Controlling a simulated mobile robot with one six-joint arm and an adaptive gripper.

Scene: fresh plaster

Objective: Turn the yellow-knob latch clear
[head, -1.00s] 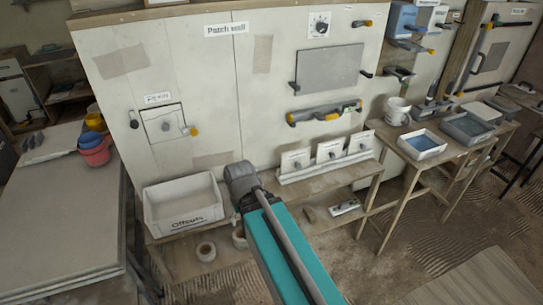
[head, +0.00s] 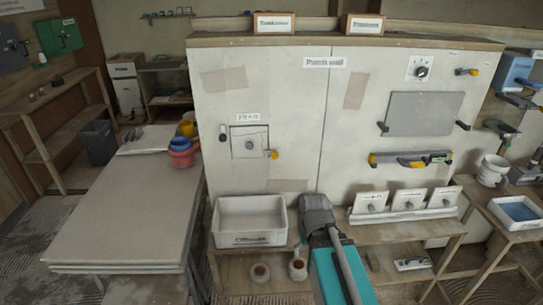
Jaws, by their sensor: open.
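A small square hatch panel (head: 249,142) with a grey knob in its middle sits in the left part of the pale patch wall, under a small label. A latch with a yellow knob (head: 273,154) is at the hatch's lower right edge; whether it overlaps the panel is too small to tell. A dark-knobbed latch (head: 223,133) is at the left of the hatch. My grey joint and teal arm link show at the bottom centre, below the hatch and to its right. My gripper is not in view.
A white bin (head: 250,222) stands on the low shelf below the hatch. A rack of white cards (head: 405,202) is on the right. A wide table (head: 120,220) with stacked coloured buckets (head: 182,155) stands left. The wall around the hatch is clear.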

